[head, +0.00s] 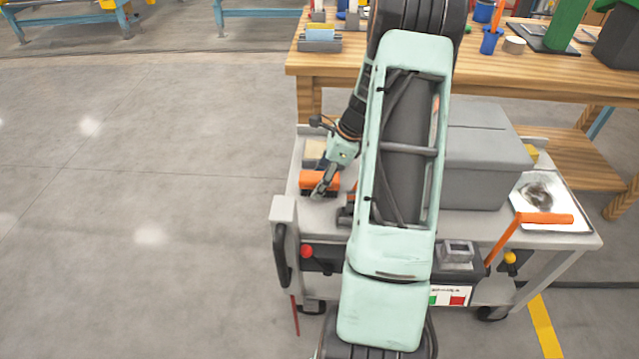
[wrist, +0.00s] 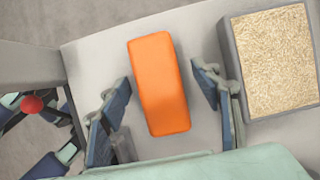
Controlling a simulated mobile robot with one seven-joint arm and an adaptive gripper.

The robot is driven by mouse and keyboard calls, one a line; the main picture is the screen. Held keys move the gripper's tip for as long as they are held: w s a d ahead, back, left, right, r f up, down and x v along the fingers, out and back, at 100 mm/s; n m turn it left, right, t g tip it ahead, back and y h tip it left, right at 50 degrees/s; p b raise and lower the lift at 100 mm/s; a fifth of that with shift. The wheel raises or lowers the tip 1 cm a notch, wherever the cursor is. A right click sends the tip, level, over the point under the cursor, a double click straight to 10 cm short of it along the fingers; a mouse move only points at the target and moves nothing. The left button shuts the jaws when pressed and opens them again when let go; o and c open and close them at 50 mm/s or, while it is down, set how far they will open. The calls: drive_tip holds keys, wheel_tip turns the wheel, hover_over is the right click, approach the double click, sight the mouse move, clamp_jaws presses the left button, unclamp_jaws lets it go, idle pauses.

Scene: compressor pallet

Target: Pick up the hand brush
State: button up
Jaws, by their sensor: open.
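The hand brush appears to be the orange, rounded block (wrist: 159,84) in the wrist view; it lies on the grey cart top. In the head view the orange block (head: 312,180) is near the cart's left end, with a dark lower part and my gripper partly covering it. My gripper (head: 324,183) is over it, pointing down. In the wrist view my open gripper (wrist: 160,78) has one finger on each side of the block, with a gap on both sides. Nothing is held. The height of the fingertips above the cart top is hard to tell.
A tray of tan grains (wrist: 275,62) sits close to the right finger in the wrist view. A grey box (head: 485,165) stands on the cart, with a metal tray (head: 573,205) and orange T-shaped handle (head: 546,218) farther right. A wooden bench (head: 470,78) is behind.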

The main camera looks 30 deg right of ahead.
drive_tip(key=shift+c, duration=0.4)
drive_tip(key=c, duration=1.2)
drive_tip(key=shift+c, duration=0.2)
